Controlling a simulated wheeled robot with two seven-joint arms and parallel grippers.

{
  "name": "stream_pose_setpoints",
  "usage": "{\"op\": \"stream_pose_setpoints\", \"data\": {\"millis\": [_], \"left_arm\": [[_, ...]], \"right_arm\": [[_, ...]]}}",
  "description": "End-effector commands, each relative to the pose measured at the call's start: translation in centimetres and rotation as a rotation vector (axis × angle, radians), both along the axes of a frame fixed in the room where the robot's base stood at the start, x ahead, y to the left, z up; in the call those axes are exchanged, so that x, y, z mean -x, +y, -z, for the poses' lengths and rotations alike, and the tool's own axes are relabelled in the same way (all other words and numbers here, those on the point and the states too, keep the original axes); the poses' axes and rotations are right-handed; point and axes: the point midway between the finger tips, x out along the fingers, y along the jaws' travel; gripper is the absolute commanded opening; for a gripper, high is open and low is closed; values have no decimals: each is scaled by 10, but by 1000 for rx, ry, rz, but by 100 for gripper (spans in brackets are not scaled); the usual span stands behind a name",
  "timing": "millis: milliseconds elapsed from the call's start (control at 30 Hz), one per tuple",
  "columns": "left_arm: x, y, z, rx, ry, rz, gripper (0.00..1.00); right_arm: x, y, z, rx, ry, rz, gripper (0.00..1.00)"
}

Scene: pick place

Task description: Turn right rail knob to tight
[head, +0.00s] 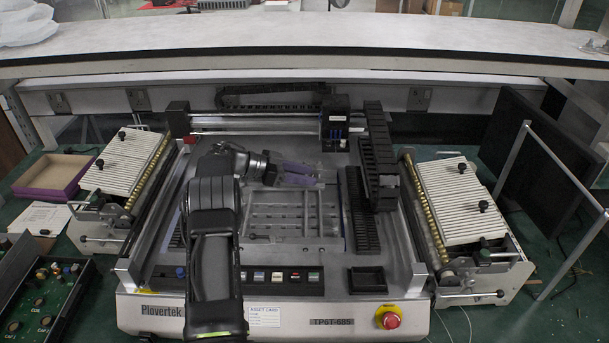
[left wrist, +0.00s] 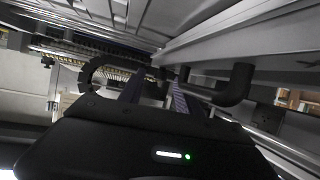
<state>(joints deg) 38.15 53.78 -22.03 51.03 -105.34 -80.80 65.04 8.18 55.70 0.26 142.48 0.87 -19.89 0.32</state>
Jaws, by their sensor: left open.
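I cannot single out the right rail knob for certain. A silver board frame with rails (head: 290,222) lies in the middle of the machine (head: 270,312), with small dark fittings along its front edge, too small to read as tight or loose. My left gripper (head: 307,174) is over the back part of this frame, pointing right. Its jaws are open with nothing visible between them. The left wrist view shows its fingers (left wrist: 155,92) against dark, tilted machine parts. My left arm covers the left part of the frame. My right gripper is not in view.
A black cable chain (head: 380,160) and a dark print head (head: 335,122) stand right of my left gripper. Ribbed feeders with black knobs flank the machine, left (head: 125,165) and right (head: 455,200). A red stop button (head: 389,318) is at the front. A shelf (head: 300,40) runs across the back.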

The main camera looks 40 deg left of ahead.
Motion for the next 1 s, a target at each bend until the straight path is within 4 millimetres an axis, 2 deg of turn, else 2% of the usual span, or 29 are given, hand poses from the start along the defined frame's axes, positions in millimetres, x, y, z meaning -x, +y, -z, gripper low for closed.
{"op": "stream_pose_setpoints", "data": {"millis": [267, 700, 1000], "left_arm": [[3, 4, -2, -1, 0, -2, 40], [42, 37, -23, 1, -2, -3, 40], [55, 47, -30, 0, -1, 0, 40]], "right_arm": [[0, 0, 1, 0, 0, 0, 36], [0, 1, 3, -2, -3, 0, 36], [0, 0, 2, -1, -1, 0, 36]]}}
